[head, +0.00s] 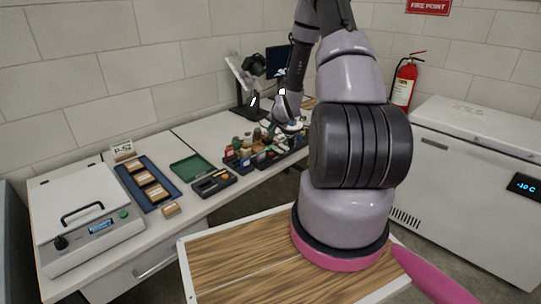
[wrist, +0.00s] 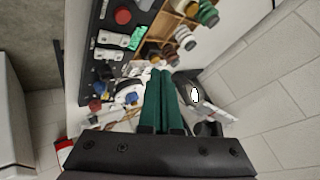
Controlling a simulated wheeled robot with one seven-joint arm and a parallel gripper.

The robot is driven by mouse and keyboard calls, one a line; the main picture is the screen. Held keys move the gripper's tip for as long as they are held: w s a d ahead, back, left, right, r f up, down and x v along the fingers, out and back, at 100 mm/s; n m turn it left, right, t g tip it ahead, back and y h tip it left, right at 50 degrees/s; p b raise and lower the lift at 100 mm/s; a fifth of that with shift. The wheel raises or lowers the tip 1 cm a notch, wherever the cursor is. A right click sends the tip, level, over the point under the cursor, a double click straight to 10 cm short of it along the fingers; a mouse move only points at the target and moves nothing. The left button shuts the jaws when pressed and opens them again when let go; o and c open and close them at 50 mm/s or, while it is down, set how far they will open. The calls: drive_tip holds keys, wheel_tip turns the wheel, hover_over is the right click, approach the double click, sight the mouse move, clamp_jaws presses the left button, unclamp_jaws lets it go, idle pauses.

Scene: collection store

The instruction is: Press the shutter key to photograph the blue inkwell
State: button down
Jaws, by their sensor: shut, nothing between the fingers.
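My gripper (wrist: 163,75) shows in the wrist view as two green fingers held together, with nothing between them. They point toward a crowded part of the bench. A small blue item (wrist: 131,97) lies left of the fingers among white and red pieces; it may be the blue inkwell, but it is too small to be sure. In the head view a copy stand (head: 243,77) with a black camera head (head: 254,65) stands at the back of the bench, left of my wrist. I cannot make out the shutter key in either view.
A dark tray (wrist: 88,78) of small items and a wooden compartment box (wrist: 178,28) lie near my fingers. In the head view, a monitor (head: 277,60) stands behind. A green tray (head: 191,168), a blue tray (head: 134,186) and a white lidded device (head: 83,232) occupy the bench.

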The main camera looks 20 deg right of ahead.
sight(271, 155)
drive_tip(key=shift+f, duration=4.4)
drive_tip(key=shift+f, duration=0.4)
drive_tip(key=shift+f, duration=0.45)
drive_tip(key=shift+r, duration=0.85)
drive_tip(key=shift+r, duration=0.15)
drive_tip(key=shift+r, duration=2.4)
